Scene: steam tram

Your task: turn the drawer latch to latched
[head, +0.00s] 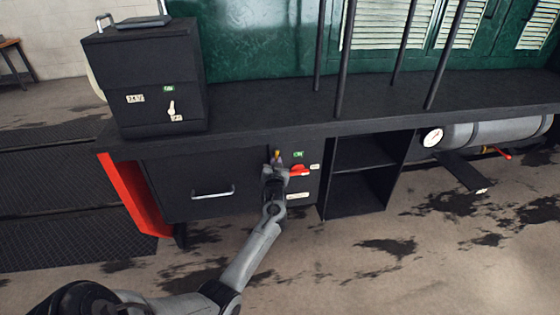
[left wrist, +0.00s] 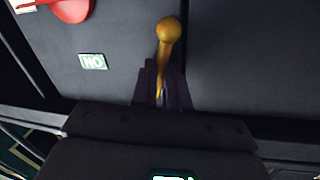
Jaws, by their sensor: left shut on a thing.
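The drawer latch (head: 278,153) is a small yellow lever beside the drawer's right edge, under the black bench. In the left wrist view the yellow lever (left wrist: 168,30) has a ball knob, with its thin shank between the fingers. My left gripper (head: 274,165) is shut on the lever; its dark fingertips (left wrist: 162,88) show in the left wrist view and hide the lever's base. The drawer (head: 180,178) has a metal bar handle (head: 212,193) and looks closed. No latch marking is readable. My right gripper is not in view.
A red switch handle (head: 299,170) and a small green label (head: 298,154) sit close right of the latch. An open cubby (head: 358,190) lies further right, then a grey cylinder with a gauge (head: 432,137). A black box (head: 150,75) stands on the bench (head: 250,112).

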